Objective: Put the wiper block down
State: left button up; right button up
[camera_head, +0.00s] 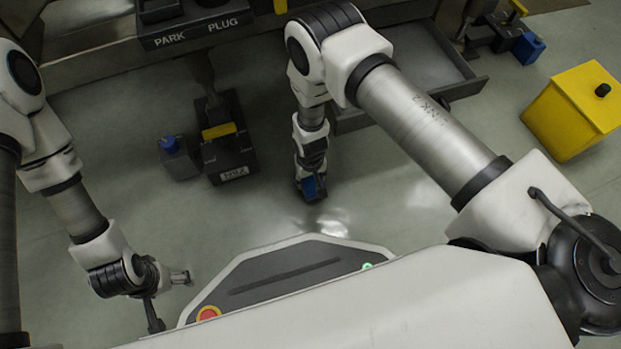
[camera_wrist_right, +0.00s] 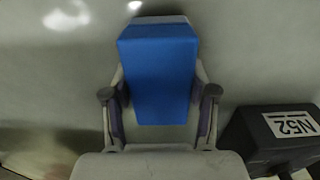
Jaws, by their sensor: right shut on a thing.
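The wiper block is a blue block with a pale grey edge at its far end. It sits between the fingers of my right gripper (camera_wrist_right: 160,110) in the right wrist view (camera_wrist_right: 158,72).
A dark labelled block with a yellow bar (camera_head: 219,131) stands left of my right gripper, and a grey container with a blue cap (camera_head: 178,160) stands beside it. An open drawer (camera_head: 440,85) is behind. A yellow box (camera_head: 575,110) stands right.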

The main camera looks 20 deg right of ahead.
jog(key=o, duration=1.4)
jog(key=shift+f, duration=0.15)
jog(key=shift+o, duration=0.2)
notch_tip(320, 180, up, 12)
jog(key=p, duration=1.2)
jog(key=shift+r, duration=0.2)
